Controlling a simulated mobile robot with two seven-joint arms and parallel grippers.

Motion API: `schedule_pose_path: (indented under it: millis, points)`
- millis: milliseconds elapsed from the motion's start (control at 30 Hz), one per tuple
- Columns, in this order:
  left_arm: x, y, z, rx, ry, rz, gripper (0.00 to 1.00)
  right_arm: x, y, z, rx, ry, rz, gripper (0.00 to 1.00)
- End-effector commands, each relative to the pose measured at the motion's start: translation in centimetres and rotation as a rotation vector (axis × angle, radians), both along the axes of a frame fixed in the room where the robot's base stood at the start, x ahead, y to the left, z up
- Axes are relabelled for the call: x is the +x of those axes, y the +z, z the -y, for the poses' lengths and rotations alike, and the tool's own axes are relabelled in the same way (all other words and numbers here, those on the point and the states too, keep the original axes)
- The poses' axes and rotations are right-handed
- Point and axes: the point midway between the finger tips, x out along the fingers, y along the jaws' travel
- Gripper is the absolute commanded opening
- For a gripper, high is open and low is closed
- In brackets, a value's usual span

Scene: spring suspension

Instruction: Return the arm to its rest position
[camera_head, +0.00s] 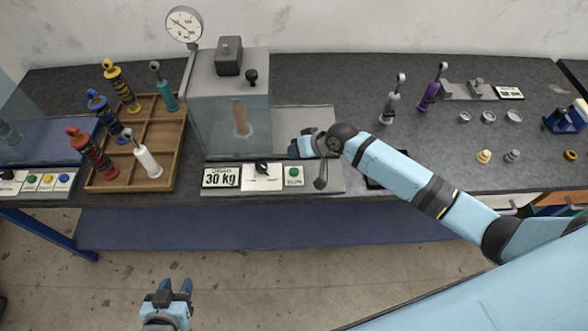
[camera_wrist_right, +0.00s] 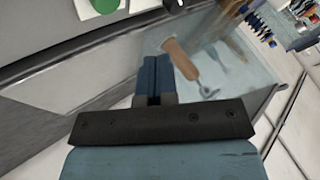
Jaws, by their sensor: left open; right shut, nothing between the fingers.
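My right arm (camera_head: 395,172) reaches in from the right over the workbench. Its gripper (camera_head: 298,146) is at the front of the test machine, just above the control strip and right of the clear chamber. In the right wrist view the gripper's blue fingers (camera_wrist_right: 154,82) are together with nothing between them.
The test machine (camera_head: 200,120) has a dial gauge (camera_head: 184,24) and a 30 kg display (camera_head: 221,177). A wooden tray (camera_head: 137,185) with several shock absorbers is left. Purple (camera_head: 431,92) and grey (camera_head: 391,104) shock absorbers stand right. The floor (camera_head: 290,280) before the bench is clear.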

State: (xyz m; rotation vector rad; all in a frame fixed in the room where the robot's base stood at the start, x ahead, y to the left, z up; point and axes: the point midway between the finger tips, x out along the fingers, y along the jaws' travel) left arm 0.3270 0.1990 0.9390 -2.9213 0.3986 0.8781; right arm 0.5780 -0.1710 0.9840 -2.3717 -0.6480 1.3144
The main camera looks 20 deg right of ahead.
Motion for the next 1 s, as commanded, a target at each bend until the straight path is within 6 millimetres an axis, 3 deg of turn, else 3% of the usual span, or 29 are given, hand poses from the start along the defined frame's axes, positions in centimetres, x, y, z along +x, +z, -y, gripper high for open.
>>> schedule_pose_path:
  millis: [567, 667, 767, 1000]
  points:
    - [0.0, 0.0, 0.0, 0.0, 0.0, 0.0, 0.43, -0.6, -0.4, -0.3, 0.001, 0.001, 0.009, 0.0]
    - [0.0, 0.0, 0.0, 0.0, 0.001, 0.0, 0.43, -2.4, -1.5, -1.0, -0.001, -0.003, 0.041, 0.0]
    - [0.0, 0.0, -0.1, -0.001, 0.004, 0.002, 0.43, -5.6, -3.0, -1.8, -0.014, -0.012, 0.106, 0.0]
    - [0.0, -0.4, -0.3, -0.006, 0.02, -0.003, 0.43, -14.7, -5.2, -1.2, -0.128, -0.079, 0.295, 0.0]
